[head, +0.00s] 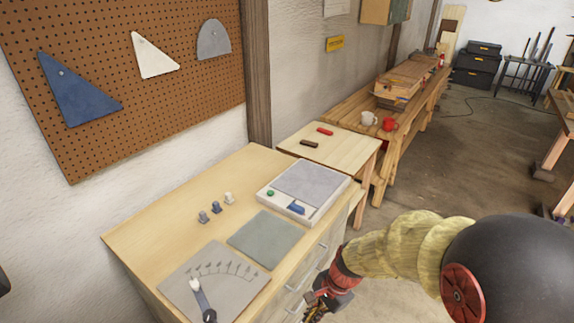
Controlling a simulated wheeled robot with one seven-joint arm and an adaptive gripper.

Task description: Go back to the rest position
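My gripper (316,305) is at the bottom of the head view, just right of the wooden cabinet's drawer front and below its top. It points down and its fingers are partly cut off by the picture's lower edge. It is too small to tell whether its fingers are open or shut, and I see nothing clearly held in it. My own arm reaches in from the lower right and hides part of the floor.
The wooden cabinet (150,234) bears a grey plate with a dial and lever (232,290), a grey-green mat (265,239), a scale-like device (308,184) and several small pegs (216,207). A side table (345,150) and a long bench (350,105) stand behind.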

